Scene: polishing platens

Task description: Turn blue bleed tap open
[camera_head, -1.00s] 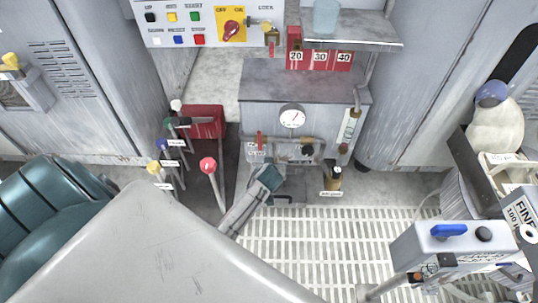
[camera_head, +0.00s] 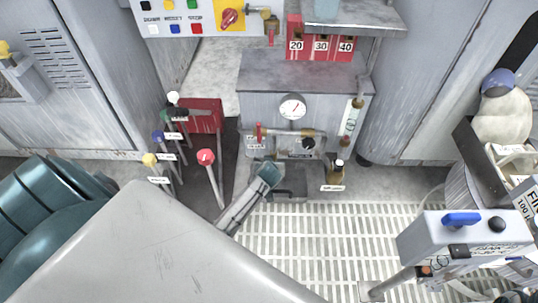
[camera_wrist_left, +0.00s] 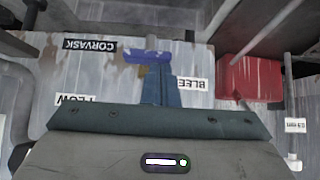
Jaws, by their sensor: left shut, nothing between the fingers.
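The blue bleed tap (camera_wrist_left: 148,57) shows in the left wrist view as a short blue bar lying across the picture, on a worn grey panel next to a white label reading "BLEE" (camera_wrist_left: 193,85). My left gripper (camera_wrist_left: 158,70) is shut and empty. Its fingertips are right at the tap's bar; I cannot tell whether they touch it. In the head view my left gripper (camera_head: 268,174) is low in front of the machine's panel, and I cannot make out the blue tap there. My right gripper is not in view.
A red-handled lever (camera_head: 259,134), a pipe and a round gauge (camera_head: 292,107) are just above my left gripper. Several levers with coloured knobs, one red (camera_head: 206,157), stand to its left.

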